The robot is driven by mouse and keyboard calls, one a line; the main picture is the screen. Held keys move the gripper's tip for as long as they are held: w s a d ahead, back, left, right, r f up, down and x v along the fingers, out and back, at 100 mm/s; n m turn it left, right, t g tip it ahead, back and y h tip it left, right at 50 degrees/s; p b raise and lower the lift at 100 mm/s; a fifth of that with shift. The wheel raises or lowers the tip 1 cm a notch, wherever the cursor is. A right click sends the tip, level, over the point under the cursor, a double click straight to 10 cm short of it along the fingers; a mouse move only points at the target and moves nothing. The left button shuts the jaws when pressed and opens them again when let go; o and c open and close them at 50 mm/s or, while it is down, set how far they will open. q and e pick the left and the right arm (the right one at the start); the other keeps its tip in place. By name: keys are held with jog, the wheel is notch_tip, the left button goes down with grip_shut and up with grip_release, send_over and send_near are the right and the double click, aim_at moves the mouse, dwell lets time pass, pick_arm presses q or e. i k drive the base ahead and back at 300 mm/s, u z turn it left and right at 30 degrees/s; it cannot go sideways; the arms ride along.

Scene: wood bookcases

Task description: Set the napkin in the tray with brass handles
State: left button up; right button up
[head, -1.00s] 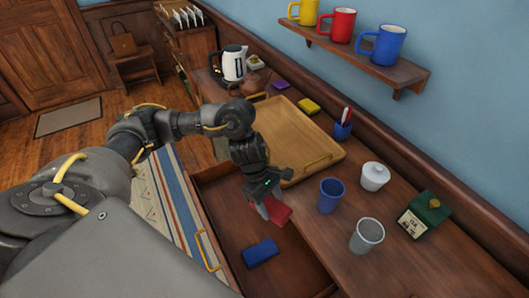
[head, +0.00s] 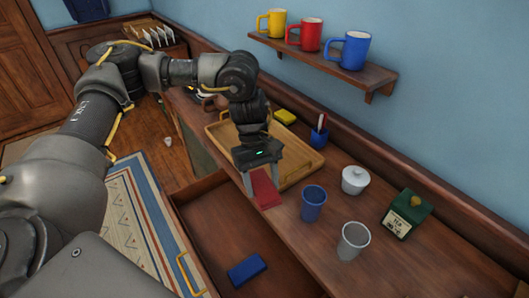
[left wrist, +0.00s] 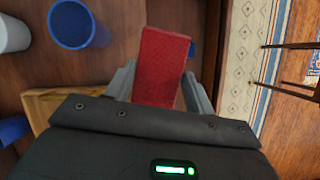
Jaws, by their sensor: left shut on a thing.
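A flat red folded napkin (head: 264,190) is held in my left gripper (head: 262,178), which is shut on it. It hangs at the counter's front edge, just in front of the tray's near end. In the left wrist view the napkin (left wrist: 160,65) sits between the two fingers. The wooden tray (head: 290,153) with a brass handle lies on the counter behind the gripper; my arm hides part of it. A yellow-brown tray edge (left wrist: 50,97) shows at the left in the left wrist view. My right gripper is not in view.
An open drawer below holds a blue block (head: 246,270).

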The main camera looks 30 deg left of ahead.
aim_at(282, 166)
jog(key=z, duration=1.65)
jog(key=k, duration=1.45)
jog(key=u, duration=0.55)
jog(key=i, duration=1)
jog(key=u, duration=0.05)
